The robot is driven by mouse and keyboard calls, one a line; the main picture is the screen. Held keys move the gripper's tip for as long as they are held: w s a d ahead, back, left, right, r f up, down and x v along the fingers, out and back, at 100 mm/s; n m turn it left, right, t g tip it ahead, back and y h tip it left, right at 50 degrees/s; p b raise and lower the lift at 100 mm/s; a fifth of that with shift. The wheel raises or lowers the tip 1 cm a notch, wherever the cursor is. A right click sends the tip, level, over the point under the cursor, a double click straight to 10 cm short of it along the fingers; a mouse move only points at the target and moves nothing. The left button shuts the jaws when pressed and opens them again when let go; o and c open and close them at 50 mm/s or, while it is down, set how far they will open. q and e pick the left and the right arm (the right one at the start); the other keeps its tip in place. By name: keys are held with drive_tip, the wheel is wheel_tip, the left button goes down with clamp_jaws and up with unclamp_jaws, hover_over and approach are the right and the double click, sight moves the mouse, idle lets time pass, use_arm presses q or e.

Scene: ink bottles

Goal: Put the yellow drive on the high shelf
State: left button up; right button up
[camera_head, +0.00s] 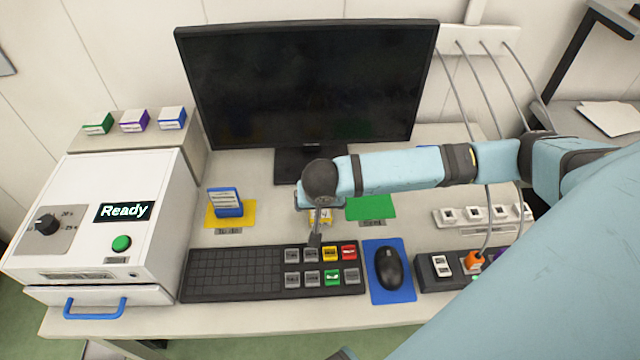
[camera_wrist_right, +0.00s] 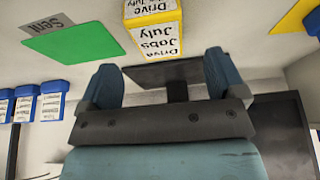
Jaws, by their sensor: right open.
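The yellow drive (camera_wrist_right: 155,30) has a white label with "Drive July Jobs". In the right wrist view it is upside down, just past my right fingertips and roughly centred between them. In the head view only a little of the yellow drive (camera_head: 320,217) shows under my right wrist. My right gripper (camera_wrist_right: 160,72) is open and empty, its two blue-grey fingers apart. In the head view it is mostly hidden under my wrist. A raised white shelf (camera_head: 190,152) at the back left holds green, purple and blue labelled boxes. My left gripper is not in view.
A blue drive (camera_head: 228,203) stands on a yellow mat (camera_head: 246,211). A green mat (camera_head: 375,208) is right of my gripper. The monitor (camera_head: 310,85) stands behind, the keyboard (camera_head: 230,275) in front. A white machine (camera_head: 105,210) is at left, a mouse (camera_head: 388,267) at right.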

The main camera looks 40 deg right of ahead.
drive_tip(key=x, duration=0.5)
drive_tip(key=shift+d+f+b, duration=0.1)
drive_tip(key=shift+f+b, duration=0.1)
drive_tip(key=shift+b, duration=0.1)
drive_tip(key=c, duration=1.2)
drive_tip(key=shift+r, duration=0.15)
